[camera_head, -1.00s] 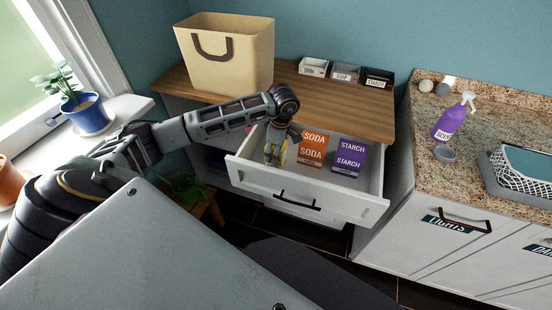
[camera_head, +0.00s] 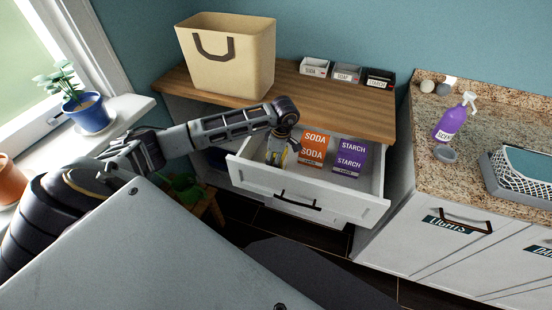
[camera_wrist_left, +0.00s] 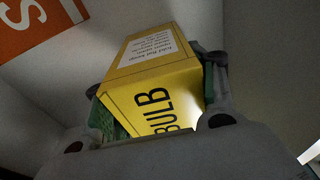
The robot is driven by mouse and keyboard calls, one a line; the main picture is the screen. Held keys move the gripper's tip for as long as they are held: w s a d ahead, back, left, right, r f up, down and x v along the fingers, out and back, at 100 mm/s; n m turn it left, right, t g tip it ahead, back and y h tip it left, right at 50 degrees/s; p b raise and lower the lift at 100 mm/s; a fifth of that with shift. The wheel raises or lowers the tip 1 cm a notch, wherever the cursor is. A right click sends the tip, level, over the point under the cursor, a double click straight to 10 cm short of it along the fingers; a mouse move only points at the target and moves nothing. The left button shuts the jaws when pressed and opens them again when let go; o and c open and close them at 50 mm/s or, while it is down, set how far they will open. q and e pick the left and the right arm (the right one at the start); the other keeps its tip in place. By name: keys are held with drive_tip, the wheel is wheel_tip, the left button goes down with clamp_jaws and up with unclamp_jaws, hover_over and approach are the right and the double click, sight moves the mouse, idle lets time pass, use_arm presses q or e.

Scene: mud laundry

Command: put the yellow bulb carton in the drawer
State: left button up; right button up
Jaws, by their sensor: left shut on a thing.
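The yellow bulb carton (camera_wrist_left: 160,75) fills the middle of the left wrist view, tilted in that picture, with "BULB" on one face and a white label on another. My left gripper (camera_wrist_left: 155,100) is shut on it, one green-padded finger on each side. In the head view the gripper (camera_head: 278,154) points down into the left part of the open drawer (camera_head: 318,193), and only a sliver of yellow shows. The drawer's front wall and the gripper hide most of the carton. I cannot tell whether it touches the drawer floor. My right gripper is out of view.
An orange soda box (camera_head: 313,148) and a purple starch box (camera_head: 350,158) stand in the drawer to the right of my gripper. A tan bag (camera_head: 228,75) and small labelled bins (camera_head: 346,73) stand on the wooden top (camera_head: 310,99) above.

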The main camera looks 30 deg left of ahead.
use_arm(q)
drive_tip(key=shift+f, duration=0.1)
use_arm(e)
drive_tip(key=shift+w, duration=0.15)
use_arm(q)
drive_tip(key=o, duration=1)
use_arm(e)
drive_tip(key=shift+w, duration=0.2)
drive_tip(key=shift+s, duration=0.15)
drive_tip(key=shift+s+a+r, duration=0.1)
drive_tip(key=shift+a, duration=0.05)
